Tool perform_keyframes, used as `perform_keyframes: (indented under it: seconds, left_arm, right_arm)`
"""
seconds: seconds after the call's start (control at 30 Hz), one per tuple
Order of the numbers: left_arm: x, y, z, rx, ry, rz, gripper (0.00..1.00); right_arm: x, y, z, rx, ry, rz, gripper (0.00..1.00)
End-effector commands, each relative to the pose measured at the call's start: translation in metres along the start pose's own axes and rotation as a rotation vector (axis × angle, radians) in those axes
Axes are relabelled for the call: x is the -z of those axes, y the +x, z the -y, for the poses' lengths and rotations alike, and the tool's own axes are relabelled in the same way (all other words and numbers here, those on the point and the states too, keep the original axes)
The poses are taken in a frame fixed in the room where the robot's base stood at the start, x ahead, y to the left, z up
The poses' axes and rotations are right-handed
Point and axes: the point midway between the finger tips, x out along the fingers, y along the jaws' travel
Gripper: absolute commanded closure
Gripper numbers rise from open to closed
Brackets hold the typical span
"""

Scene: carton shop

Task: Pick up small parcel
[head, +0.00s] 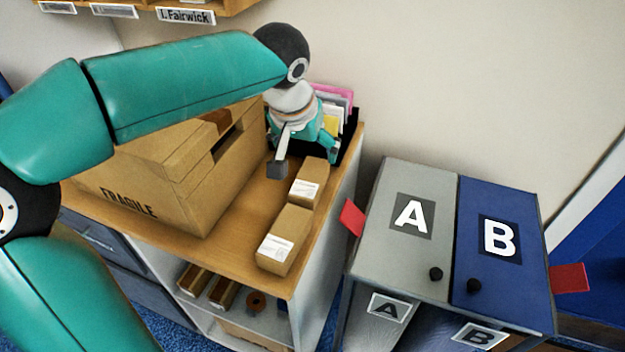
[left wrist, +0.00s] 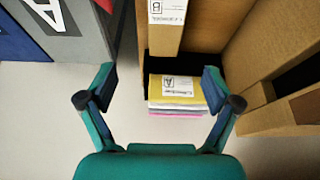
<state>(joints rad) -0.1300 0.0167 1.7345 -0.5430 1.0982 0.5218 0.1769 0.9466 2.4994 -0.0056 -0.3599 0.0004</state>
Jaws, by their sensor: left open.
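Two small brown parcels with white labels lie on the wooden counter top: a smaller one (head: 309,181) farther back and a larger one (head: 285,238) nearer the front. My left gripper (head: 306,160) is above the back of the counter, beside the smaller parcel and in front of the envelopes. Its fingers are spread and empty. In the left wrist view the open fingers (left wrist: 158,88) flank colourful envelopes (left wrist: 178,90), and a parcel (left wrist: 165,35) with a B label shows at the top edge, beyond the fingertips. My right gripper is not in view.
A large FRAGILE carton (head: 190,185) stands left of the parcels, partly behind my left arm. A dark holder with envelopes (head: 336,100) is at the back. Grey box A (head: 400,255) and blue box B (head: 510,275) stand to the right, across a gap.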

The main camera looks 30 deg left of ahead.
Motion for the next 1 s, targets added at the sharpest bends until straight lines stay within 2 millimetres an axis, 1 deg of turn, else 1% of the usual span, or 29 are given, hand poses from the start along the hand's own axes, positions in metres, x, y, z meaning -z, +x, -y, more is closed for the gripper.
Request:
perform_keyframes:
  seconds: [0.03, 0.1, 0.2, 0.3, 0.4, 0.63, 0.9, 1.0]
  left_arm:
    - [-0.002, 0.013, 0.003, 0.005, -0.004, 0.006, 0.10]
    - [-0.002, 0.029, 0.004, 0.005, -0.006, 0.006, 0.10]
    - [-0.002, 0.050, 0.005, 0.006, -0.008, 0.005, 0.10]
    - [-0.002, 0.067, 0.006, 0.006, -0.010, 0.005, 0.10]
    - [-0.002, 0.077, 0.006, 0.006, -0.011, 0.002, 0.10]
    - [-0.002, 0.090, 0.007, 0.006, -0.010, 0.003, 0.10]
    - [-0.002, 0.127, 0.011, 0.006, -0.011, 0.004, 0.10]
    - [-0.002, 0.133, 0.011, 0.005, -0.011, 0.001, 0.10]
  right_arm:
    - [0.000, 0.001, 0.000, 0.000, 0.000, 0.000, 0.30]
    - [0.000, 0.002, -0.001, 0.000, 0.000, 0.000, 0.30]
    - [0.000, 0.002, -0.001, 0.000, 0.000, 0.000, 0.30]
    - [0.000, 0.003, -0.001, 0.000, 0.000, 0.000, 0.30]
    - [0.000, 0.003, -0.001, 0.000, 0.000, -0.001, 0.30]
    - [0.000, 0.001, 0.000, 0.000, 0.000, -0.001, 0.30]
    - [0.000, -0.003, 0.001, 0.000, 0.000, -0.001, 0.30]
    - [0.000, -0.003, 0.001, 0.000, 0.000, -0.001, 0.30]
